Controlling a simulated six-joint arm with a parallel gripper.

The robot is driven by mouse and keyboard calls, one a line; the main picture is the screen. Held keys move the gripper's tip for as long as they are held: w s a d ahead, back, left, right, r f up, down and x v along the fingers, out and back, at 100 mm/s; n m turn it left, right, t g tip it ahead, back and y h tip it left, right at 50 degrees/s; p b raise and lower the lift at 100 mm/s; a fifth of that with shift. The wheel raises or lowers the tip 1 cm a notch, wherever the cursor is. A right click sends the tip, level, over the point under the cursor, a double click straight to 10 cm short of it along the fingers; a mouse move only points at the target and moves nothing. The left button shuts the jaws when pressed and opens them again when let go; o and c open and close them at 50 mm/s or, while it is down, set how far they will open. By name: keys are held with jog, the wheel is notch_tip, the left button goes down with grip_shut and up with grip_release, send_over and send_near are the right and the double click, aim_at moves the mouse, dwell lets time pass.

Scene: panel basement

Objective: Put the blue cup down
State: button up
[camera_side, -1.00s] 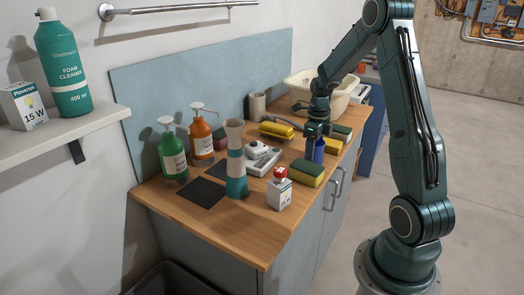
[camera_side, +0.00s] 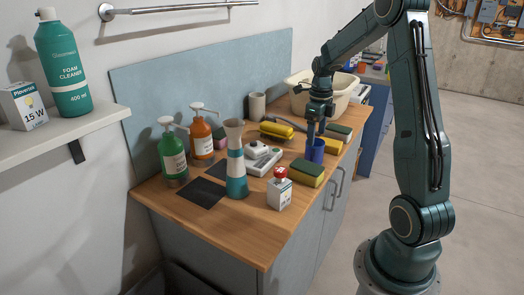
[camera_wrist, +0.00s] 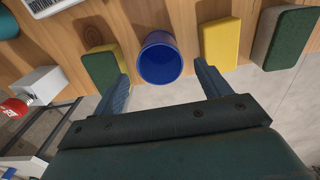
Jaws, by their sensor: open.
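The blue cup (camera_side: 316,150) stands upright on the wooden counter, between sponges. In the wrist view the blue cup (camera_wrist: 160,60) shows its open rim and empty inside. My gripper (camera_side: 314,138) is just above and beside the cup in the side view. In the wrist view my gripper (camera_wrist: 163,82) has its two fingers spread wide, with the cup beyond and between their tips. I see no finger touching the cup.
Green-and-yellow sponges (camera_side: 307,173) (camera_wrist: 101,68) lie close beside the cup. A yellow sponge (camera_wrist: 219,42) is on its other side. Bare counter (camera_side: 240,222) lies at the front.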

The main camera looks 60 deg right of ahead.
notch_tip(320, 180, up, 6)
jog(key=shift+r, duration=0.2)
dwell(0.7)
jog(key=s+a+r+n+t, duration=0.1)
jog(key=a+r+n, duration=0.2)
jog(key=a+n, duration=0.3)
jog(key=s+a+r+n+t+h, duration=0.1)
jog(key=a+r+n, duration=0.1)
jog(key=a+n, duration=0.35)
jog(key=s+a+r+n+t, duration=0.1)
jog(key=a+r+n, duration=0.2)
jog(key=a+n, duration=0.35)
jog(key=s+a+f+n+t+y, duration=0.1)
jog(key=s+a+n+t, duration=0.1)
jog(key=s+a+n, duration=0.8)
jog(key=shift+s+a+f+n+t, duration=0.25)
jog(key=shift+a+n, duration=0.75)
jog(key=shift+n, duration=3)
